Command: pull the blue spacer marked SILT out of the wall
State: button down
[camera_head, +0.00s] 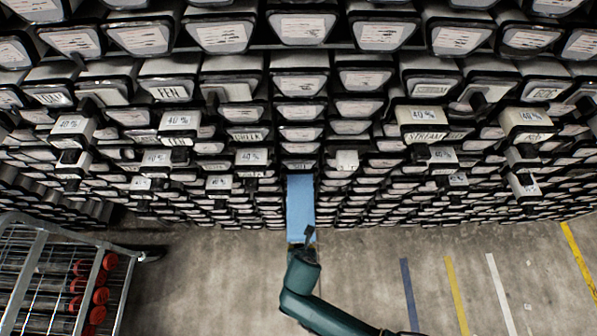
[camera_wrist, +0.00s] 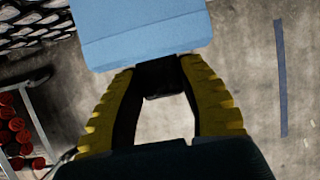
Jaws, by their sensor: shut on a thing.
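The blue spacer (camera_head: 300,205) shows as a long light-blue block reaching out from the lower middle of the wall of liners. I cannot tell whether its far end is still inside its slot. No SILT marking is readable on it. In the wrist view the blue spacer (camera_wrist: 145,38) fills the top middle, its near end facing my gripper. My gripper (camera_wrist: 162,77) has its yellow ribbed fingers closed on a dark tab (camera_wrist: 165,83) at that end. In the head view my gripper (camera_head: 307,238) is at the spacer's near end.
Rows of dark-framed liners (camera_head: 303,87) with white labels fill the wall, several sticking out. A wire cart (camera_head: 30,275) with red-ended cylinders (camera_head: 100,295) stands at lower left. The concrete floor (camera_head: 210,285) is clear, with blue, yellow and white stripes at right.

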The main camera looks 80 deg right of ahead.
jog(key=c, duration=0.6)
grip_release()
jog(key=v, duration=1.2)
jog(key=shift+a, duration=0.1)
